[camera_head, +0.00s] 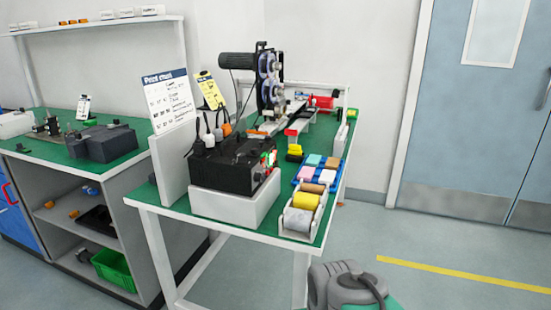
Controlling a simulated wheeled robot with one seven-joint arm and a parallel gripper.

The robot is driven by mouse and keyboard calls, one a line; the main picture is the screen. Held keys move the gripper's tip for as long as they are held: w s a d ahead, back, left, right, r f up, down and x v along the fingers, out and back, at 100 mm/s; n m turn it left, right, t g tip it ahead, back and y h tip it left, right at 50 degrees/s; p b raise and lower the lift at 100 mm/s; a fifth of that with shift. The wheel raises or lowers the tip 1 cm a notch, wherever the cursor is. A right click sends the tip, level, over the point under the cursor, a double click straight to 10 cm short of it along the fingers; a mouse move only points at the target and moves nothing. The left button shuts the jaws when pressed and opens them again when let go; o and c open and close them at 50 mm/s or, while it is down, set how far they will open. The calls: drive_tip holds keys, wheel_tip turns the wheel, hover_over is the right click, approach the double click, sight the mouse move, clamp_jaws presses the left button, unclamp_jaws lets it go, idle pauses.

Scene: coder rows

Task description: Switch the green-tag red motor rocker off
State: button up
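A black control box (228,170) sits on a white block (235,207) at the near left of the green-topped bench. On its right-facing side are small red and green parts; the red one (266,159) may be the motor rocker and the green one (274,158) its tag. They are too small to tell the rocker's position or any lettering.
Right of the box stand tape rolls (304,202) in a holder and a blue tray (322,170) of coloured blocks. A reel machine (268,78) stands behind. A white board (172,105) stands at the left. The floor at right (450,255) is largely clear.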

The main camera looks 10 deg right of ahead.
clamp_jaws()
idle(1.4)
